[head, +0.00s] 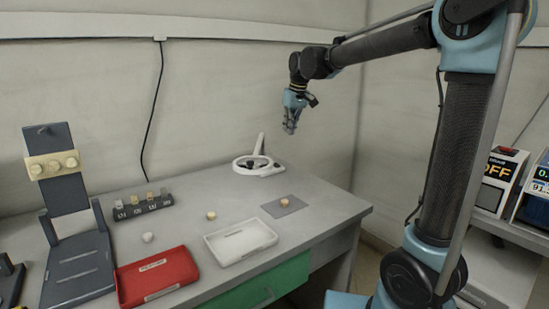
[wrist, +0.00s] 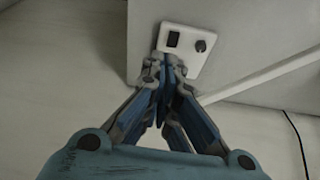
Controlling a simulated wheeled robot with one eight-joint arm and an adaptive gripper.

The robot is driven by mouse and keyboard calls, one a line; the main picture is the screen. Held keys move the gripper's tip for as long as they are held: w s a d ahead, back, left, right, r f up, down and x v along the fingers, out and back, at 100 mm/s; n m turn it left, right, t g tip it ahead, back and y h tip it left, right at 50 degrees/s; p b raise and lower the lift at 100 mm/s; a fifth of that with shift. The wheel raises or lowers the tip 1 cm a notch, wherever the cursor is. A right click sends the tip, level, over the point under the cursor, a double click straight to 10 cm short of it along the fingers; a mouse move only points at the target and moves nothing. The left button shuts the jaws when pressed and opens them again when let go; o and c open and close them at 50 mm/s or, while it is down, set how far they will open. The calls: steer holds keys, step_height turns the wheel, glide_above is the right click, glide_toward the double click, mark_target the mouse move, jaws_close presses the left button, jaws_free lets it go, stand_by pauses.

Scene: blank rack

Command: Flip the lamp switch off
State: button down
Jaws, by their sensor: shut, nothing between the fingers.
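A white plate (wrist: 187,38) shows in the wrist view, mounted on a grey surface. It bears a dark rectangular switch (wrist: 173,39) on the left and a round dark knob (wrist: 201,46) on the right. My gripper (wrist: 166,65) is shut and empty, its tips in front of the plate's lower left part, just below the switch in the picture. Whether they touch the plate I cannot tell. In the head view my gripper (head: 290,128) hangs near the back wall, above the white ring-shaped device (head: 254,163) on the table. I cannot make out the plate there.
The grey table (head: 330,209) holds a red tray (head: 130,286), a white tray (head: 240,257), a small dark rack (head: 145,208) and a dark stand (head: 70,199). A white rail (wrist: 265,76) runs beside the plate. The air around my gripper is clear in the head view.

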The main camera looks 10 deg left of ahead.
steer(key=a, duration=0.4)
glide_above(276, 165)
steer(key=w+a, duration=0.1)
steer(key=w, duration=0.1)
steer(key=shift+n, duration=0.3)
step_height(276, 165, down, 12)
steer(key=shift+r, duration=0.15)
steer(key=shift+f, duration=0.8)
